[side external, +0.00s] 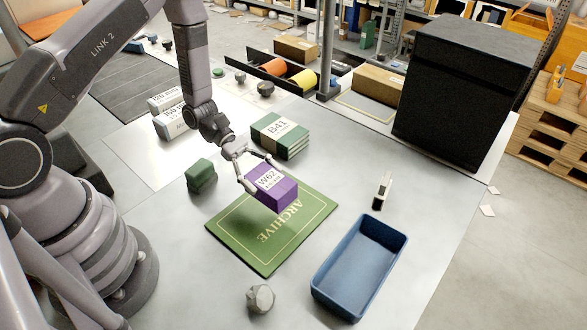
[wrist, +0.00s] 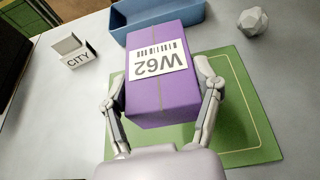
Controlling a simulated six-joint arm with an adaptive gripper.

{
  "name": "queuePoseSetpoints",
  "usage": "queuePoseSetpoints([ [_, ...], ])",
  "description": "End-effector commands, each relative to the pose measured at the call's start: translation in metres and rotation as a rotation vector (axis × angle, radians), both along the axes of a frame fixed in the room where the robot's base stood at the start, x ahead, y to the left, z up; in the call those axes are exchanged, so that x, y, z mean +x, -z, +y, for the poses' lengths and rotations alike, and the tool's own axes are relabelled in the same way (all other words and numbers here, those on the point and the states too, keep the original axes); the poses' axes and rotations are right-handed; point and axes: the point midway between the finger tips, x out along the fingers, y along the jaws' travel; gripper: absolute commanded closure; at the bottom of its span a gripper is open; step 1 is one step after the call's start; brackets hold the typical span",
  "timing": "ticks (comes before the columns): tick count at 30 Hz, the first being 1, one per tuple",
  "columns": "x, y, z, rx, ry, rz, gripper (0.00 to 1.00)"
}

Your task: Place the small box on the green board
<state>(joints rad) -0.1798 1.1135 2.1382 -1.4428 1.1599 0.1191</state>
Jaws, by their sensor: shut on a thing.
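The small box is purple with a white W62 label. My gripper (side external: 259,171) is shut on this purple box (side external: 271,193), one finger on each side. In the side external view the box appears over the upper part of the green board (side external: 262,252), which is marked ARCHIVE. In the wrist view the purple box (wrist: 155,98) sits between the fingers (wrist: 163,95), with the green board (wrist: 238,112) below and behind it. Whether the box touches the board is hard to tell. The box hides part of the board.
A blue tray (side external: 322,284) stands right of the board, with a small CITY block (side external: 382,190) behind it. A grey stone (side external: 260,298) lies in front. Green B41 books (side external: 280,134) and a dark green block (side external: 201,176) stand behind the board. A black cabinet (side external: 455,95) stands at back right.

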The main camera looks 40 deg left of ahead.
Motion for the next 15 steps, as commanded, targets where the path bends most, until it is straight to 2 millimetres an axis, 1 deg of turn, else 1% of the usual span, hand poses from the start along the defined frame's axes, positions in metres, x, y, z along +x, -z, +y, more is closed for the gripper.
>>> queuePoseSetpoints([
  [1, -0.002, 0.010, 0.000, -0.001, -0.001, 0.004, 0.75],
  [3, -0.001, 0.021, 0.000, -0.001, 0.000, 0.002, 0.75],
  [7, -0.001, 0.034, 0.000, -0.001, 0.001, 0.000, 0.75],
  [12, 0.000, 0.059, 0.000, -0.001, 0.000, 0.002, 0.75],
  [15, 0.000, 0.065, 0.000, -0.001, 0.000, -0.001, 0.75],
])
